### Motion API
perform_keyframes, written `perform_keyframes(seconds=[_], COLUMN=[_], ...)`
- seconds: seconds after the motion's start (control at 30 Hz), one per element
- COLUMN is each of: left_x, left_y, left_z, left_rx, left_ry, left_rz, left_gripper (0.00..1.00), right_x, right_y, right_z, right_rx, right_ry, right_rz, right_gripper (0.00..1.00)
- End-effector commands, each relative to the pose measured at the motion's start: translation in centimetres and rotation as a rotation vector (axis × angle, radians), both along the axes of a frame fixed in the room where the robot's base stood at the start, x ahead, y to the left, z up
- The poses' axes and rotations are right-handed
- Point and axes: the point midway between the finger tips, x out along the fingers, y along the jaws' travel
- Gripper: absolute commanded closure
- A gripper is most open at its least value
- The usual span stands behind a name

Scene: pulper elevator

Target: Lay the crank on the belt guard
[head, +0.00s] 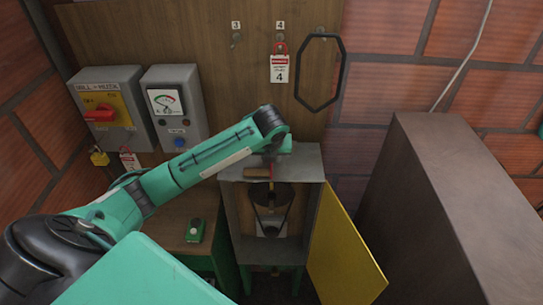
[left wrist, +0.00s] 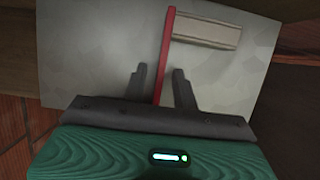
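The belt guard (head: 308,162) is the grey metal box in the middle of the head view, its yellow door (head: 343,250) standing open. The crank has a red bar and a pale wooden handle (head: 258,172). In the left wrist view the red bar (left wrist: 166,50) and handle (left wrist: 205,28) show against the guard's grey top (left wrist: 90,55); the crank appears to lie on it. My left gripper (left wrist: 159,75) is open around the red bar, with a gap on each side. In the head view the wrist hides part of the crank. My right gripper is not in view.
A black belt (head: 270,210) and pulley show inside the guard. Two grey control boxes (head: 178,105) hang at the left. A large grey block (head: 440,200) stands at the right.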

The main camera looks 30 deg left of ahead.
Motion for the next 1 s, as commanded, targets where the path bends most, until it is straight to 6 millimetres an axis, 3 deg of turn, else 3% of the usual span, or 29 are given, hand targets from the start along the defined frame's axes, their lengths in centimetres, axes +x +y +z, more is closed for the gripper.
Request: perform_keyframes(seconds=[0.27,0.7,1.0], left_x=[-0.4,-3.2,-3.9], left_y=[-0.3,-1.9,-2.3], left_z=[1.3,9.3,11.1], left_rx=[0.001,0.002,0.002], left_ry=[-0.004,-0.006,-0.001], left_rz=[-0.001,0.000,0.000], left_gripper=[0.71,0.71,0.71], right_x=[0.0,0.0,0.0], right_y=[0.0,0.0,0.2], right_z=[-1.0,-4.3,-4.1], right_rx=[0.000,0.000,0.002], right_ry=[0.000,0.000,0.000], right_rz=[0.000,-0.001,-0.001], right_gripper=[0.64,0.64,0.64])
